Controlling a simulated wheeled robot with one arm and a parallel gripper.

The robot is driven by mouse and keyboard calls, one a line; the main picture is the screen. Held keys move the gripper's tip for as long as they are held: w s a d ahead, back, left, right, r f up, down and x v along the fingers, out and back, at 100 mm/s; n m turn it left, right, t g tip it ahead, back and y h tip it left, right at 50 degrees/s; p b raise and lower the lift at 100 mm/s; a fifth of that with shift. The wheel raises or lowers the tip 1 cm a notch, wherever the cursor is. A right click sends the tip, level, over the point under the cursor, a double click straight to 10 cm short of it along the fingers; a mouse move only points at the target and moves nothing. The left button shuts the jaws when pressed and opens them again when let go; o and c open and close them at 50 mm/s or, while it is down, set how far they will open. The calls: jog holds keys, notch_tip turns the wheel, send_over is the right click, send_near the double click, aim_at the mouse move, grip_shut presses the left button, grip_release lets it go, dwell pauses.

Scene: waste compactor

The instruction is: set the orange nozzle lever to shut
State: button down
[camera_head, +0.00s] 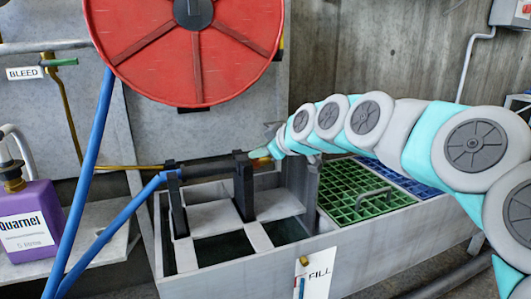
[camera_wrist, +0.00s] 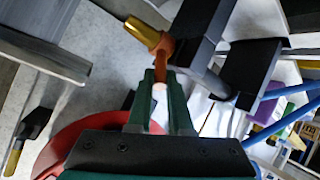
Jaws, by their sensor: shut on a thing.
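The orange nozzle lever (camera_wrist: 163,62) sits beside the brass nozzle tip (camera_wrist: 142,32) in the wrist view. My gripper (camera_wrist: 160,80) has its green fingers shut on the lever's end. A pale piece shows between the fingers. In the head view my gripper (camera_head: 268,150) is at the right end of the lance, just past the right black post (camera_head: 243,182). The brass nozzle (camera_head: 261,162) shows just below it there, and the lever is mostly hidden. The lance lies across two black posts.
A red hose reel (camera_head: 150,80) hangs above. A blue hose (camera_head: 110,230) runs down at left near a purple jug (camera_head: 28,225). The grey trough (camera_head: 345,245) below has a green grate (camera_head: 350,180), a blue grate and a FILL label (camera_head: 318,272).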

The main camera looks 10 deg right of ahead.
jog(key=shift+f, duration=0.1)
jog(key=c, duration=0.8)
grip_release()
jog(key=shift+c, duration=0.2)
jog(key=v, duration=0.8)
jog(key=shift+p, duration=0.35)
jog(key=shift+w+a, duration=0.1)
